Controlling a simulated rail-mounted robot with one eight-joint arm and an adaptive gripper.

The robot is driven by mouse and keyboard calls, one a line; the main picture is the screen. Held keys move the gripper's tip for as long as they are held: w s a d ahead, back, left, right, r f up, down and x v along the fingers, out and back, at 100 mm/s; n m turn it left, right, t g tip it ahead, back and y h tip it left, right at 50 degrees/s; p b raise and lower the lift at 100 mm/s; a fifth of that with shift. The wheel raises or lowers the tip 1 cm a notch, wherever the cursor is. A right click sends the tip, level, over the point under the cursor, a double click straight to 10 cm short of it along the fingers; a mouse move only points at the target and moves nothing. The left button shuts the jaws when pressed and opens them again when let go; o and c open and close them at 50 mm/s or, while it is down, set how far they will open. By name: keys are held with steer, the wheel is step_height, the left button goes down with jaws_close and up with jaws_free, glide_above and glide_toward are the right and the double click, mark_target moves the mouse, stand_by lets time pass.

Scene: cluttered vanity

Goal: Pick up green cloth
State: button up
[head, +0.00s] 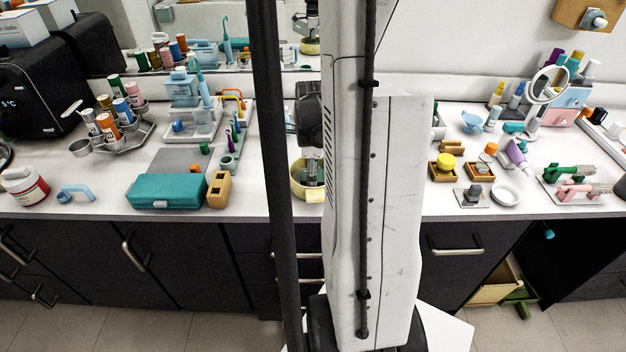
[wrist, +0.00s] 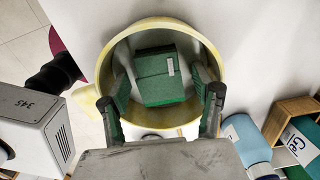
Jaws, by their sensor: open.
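The green cloth (wrist: 160,88) is a folded, block-like bundle with a small pale tag. It lies inside a round pale-yellow bowl (wrist: 104,63) in the wrist view. My gripper (wrist: 162,80) is open, with one finger on each side of the cloth, inside the bowl's rim. A gap shows between the cloth and each finger, and nothing is held. In the head view the bowl (head: 297,188) stands near the counter's front edge, partly hidden by my column. My gripper (head: 312,168) points down into it. The cloth is hidden there.
A blue bottle (wrist: 243,136) and a wooden box (wrist: 285,112) with a labelled item are close to the bowl's right in the wrist view. In the head view, a teal case (head: 165,192) and a wooden block (head: 219,190) lie left of the bowl. Clutter fills the counter's right side.

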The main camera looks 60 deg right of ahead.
steer(key=shift+f, duration=0.5)
steer(key=shift+c, duration=0.5)
steer(key=c, duration=1)
steer(key=shift+r, duration=0.1)
steer(key=shift+r, duration=0.35)
step_height(320, 180, up, 3)
steer(key=shift+r, duration=0.1)
steer(key=w+a+r, duration=0.1)
steer(key=a+r, duration=0.1)
steer(key=a, duration=0.1)
steer(key=w+a+r, duration=0.1)
steer(key=a+r, duration=0.1)
steer(key=a, duration=0.2)
steer(key=w+a+r, duration=0.2)
steer(key=a+r, duration=0.1)
steer(key=a, duration=0.1)
